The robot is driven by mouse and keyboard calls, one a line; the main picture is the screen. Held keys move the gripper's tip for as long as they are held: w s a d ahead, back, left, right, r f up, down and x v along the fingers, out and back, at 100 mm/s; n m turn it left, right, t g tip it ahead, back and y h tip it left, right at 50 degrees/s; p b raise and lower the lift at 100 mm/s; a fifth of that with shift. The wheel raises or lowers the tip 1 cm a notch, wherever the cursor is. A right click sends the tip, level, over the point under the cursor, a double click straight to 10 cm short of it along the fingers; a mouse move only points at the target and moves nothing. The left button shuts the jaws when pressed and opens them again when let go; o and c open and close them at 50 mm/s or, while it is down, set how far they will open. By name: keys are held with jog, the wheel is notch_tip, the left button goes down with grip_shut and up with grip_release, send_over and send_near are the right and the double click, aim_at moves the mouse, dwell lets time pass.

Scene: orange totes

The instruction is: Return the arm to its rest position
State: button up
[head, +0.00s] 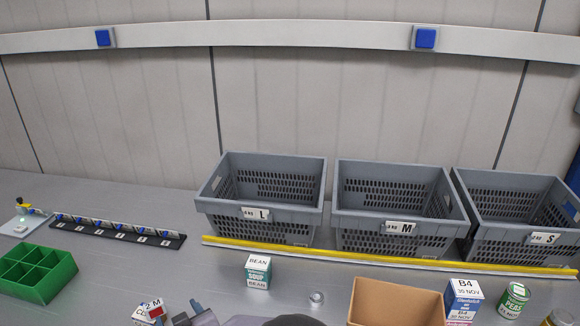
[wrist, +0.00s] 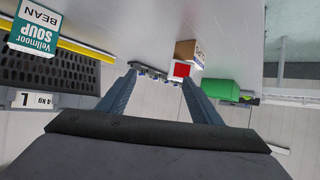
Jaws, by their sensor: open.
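My gripper (head: 183,314) shows at the bottom edge of the head view, beside a small white carton marked "2 M" (head: 145,312). In the wrist view its two fingers (wrist: 160,78) are spread apart with nothing held between them. The wrist picture is turned over, with the table surface at the top. Most of my arm lies below the head view's lower edge.
Three grey crates, L (head: 260,226), M (head: 400,240) and S (head: 540,250), stand behind a yellow strip (head: 400,260). A bean soup carton (head: 257,272), cardboard box (head: 400,299), B4 carton (head: 463,300), peas can (head: 513,299) and green divided tray (head: 57,284) stand in front.

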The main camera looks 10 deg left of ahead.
jog(key=w+d+g+h+p, duration=0.2)
jog(key=w+d+h, duration=0.1)
jog(key=d, duration=1.3)
jog(key=s+d+g+h, duration=0.1)
jog(key=s+d, duration=0.2)
jog(key=d, duration=0.4)
jog(key=s+d+f+m+g+h, duration=0.1)
jog(key=s+d+g, duration=0.1)
jog(key=d, duration=0.6)
jog(key=s+d+f+g+h, duration=0.1)
jog(key=s+d+g+h, duration=0.1)
jog(key=d, duration=0.5)
jog(key=shift+s+d, duration=0.15)
jog(key=shift+s, duration=0.7)
jog(key=s+d+m+g+b, duration=0.1)
jog(key=s+d+m, duration=0.2)
jog(key=d+m, duration=0.1)
jog(key=s+d+m+h+b, duration=0.1)
jog(key=s+d+m+b, duration=0.1)
jog(key=s+d+m, duration=0.2)
jog(key=d, duration=0.3)
jog(key=shift+d+r+g, duration=0.2)
jog(key=shift+d+g, duration=0.05)
jog(key=shift+g, duration=0.15)
jog(key=shift+o, duration=0.5)
